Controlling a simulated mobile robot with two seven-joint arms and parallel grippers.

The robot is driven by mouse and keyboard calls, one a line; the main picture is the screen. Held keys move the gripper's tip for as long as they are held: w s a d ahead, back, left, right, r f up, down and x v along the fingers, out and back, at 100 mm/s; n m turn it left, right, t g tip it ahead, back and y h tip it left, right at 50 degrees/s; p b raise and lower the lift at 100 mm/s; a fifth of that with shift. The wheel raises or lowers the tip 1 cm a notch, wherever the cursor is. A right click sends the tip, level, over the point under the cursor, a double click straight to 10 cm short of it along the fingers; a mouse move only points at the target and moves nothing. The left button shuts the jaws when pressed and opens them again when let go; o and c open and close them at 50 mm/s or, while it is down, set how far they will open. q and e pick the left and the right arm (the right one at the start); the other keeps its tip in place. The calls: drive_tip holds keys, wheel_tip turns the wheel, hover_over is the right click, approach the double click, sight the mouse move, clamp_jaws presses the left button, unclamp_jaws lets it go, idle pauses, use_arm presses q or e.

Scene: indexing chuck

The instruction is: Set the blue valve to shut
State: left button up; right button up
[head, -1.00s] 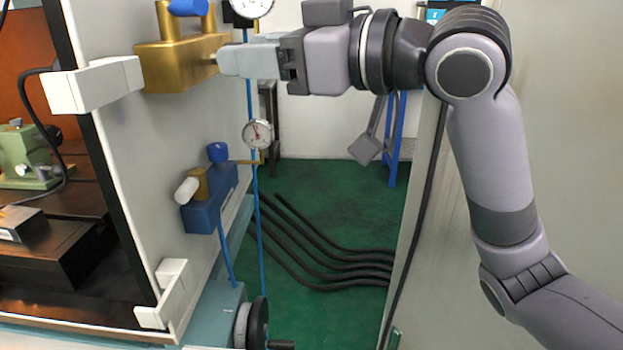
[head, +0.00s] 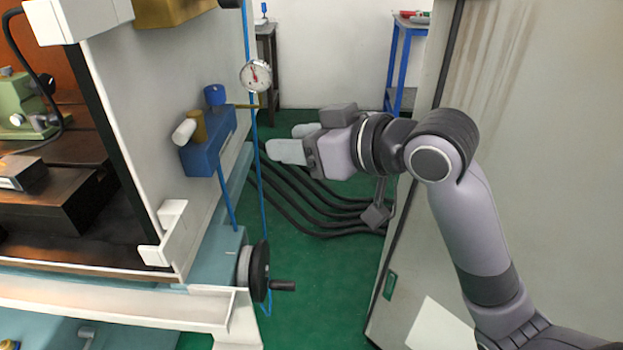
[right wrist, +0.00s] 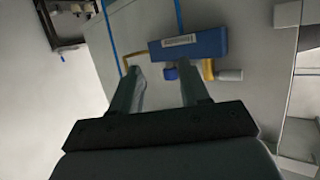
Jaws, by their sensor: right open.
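The blue valve (head: 208,152) is mounted on the side of the light grey panel. It has a blue body, a brass stem (head: 198,127), a cream handle end (head: 184,132) and a blue knob (head: 215,95). My right gripper (head: 283,141) is open and empty to the right of the valve, apart from it. In the right wrist view the valve's blue body (right wrist: 190,45) lies just beyond the fingertips. Its cream end (right wrist: 230,74) shows right of the fingers, which partly hide the stem area. My left gripper is not in view.
A gauge (head: 255,76) and a thin blue pipe stand between the valve and my gripper. A brass block (head: 170,10) is above on the panel. A black handwheel (head: 259,271) is below. A cabinet wall (head: 530,150) is at right.

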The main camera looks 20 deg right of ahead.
wheel_tip(320, 180, down, 6)
drive_tip(key=s+d+m+h, duration=0.1)
drive_tip(key=shift+s+d+h, duration=0.15)
drive_tip(key=shift+d+h, duration=0.15)
drive_tip(key=shift+d, duration=0.05)
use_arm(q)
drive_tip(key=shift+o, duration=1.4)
use_arm(e)
drive_tip(key=shift+f, duration=0.1)
